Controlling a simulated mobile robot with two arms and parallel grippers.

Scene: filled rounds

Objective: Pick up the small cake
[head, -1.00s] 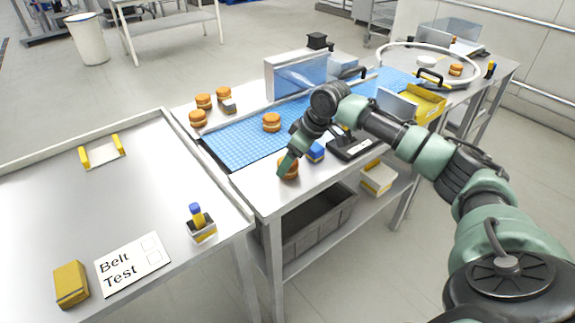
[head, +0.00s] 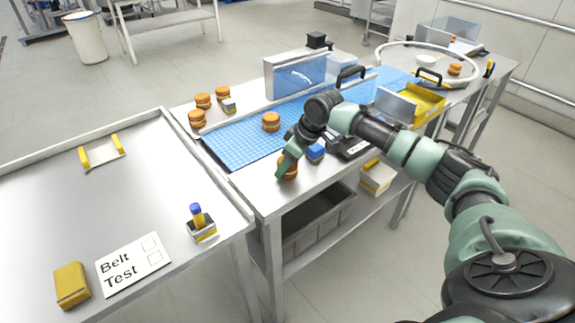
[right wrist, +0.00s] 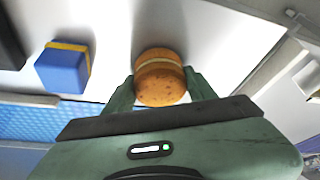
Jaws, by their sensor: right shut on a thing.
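A small round cake (head: 288,170) with a pale filling band stands near the front edge of the steel table. In the right wrist view the cake (right wrist: 160,78) sits between the two green fingers. My right gripper (right wrist: 160,88) is shut on it, one finger on each side. In the head view my right gripper (head: 284,168) comes down from above and partly hides the cake. The cake appears to be at table level; I cannot tell whether it is lifted. My left gripper is not in view.
A blue block with a yellow band (head: 315,152) stands close to the right gripper. Another cake (head: 271,121) sits on the blue mat (head: 235,142), with several more behind at left. A grey bin (head: 318,222) is on the shelf below.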

